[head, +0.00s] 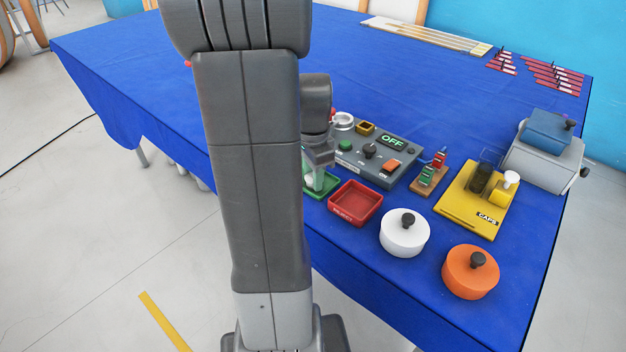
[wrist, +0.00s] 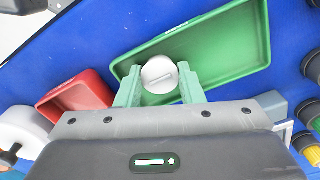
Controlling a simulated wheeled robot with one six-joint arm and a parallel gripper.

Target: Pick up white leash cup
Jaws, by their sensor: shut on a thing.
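The white leash cup (wrist: 159,74) is a small round white piece with a short bar across its face. In the wrist view it sits between the two pale green fingertips of my gripper (wrist: 158,86), which is shut on it. It is over the green tray (wrist: 225,45); I cannot tell whether it touches the tray floor. In the head view my gripper (head: 317,172) points down at the green tray (head: 330,187), beside my arm. A bit of the white cup (head: 310,182) shows there. My arm hides the tray's left part.
A red tray (head: 355,204) stands right of the green one, then a white lidded pot (head: 404,240) and an orange pot (head: 468,274). A grey control panel (head: 372,155) is behind. A yellow caps stand (head: 470,207) is further right.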

